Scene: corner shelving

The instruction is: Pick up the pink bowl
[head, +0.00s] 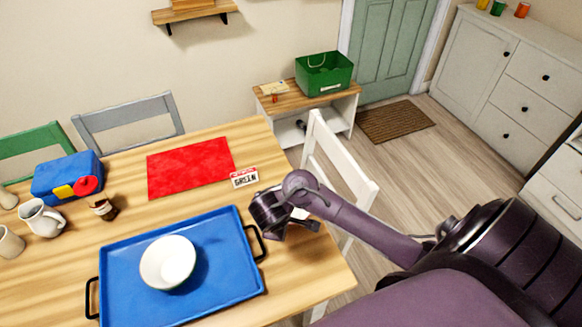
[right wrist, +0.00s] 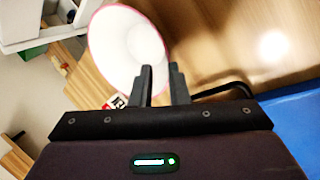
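The pink bowl (right wrist: 125,48) shows in the right wrist view, with a white inside and a pink rim. My right gripper (right wrist: 160,82) is at its rim, one finger over the inside and the other outside. The fingers are close together and look shut on the bowl's wall. In the head view my right gripper (head: 296,222) is over the table's right part, beside the tray, and mostly hides the bowl. I cannot tell how far the bowl is above the table. My left gripper is not in view.
A blue tray (head: 215,279) holding a white bowl (head: 168,262) lies left of my right gripper. A name card (head: 244,178) and red mat (head: 190,166) lie behind. A white chair (head: 340,165) stands close at the table's right edge. A blue lunchbox (head: 66,178) and jugs stand left.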

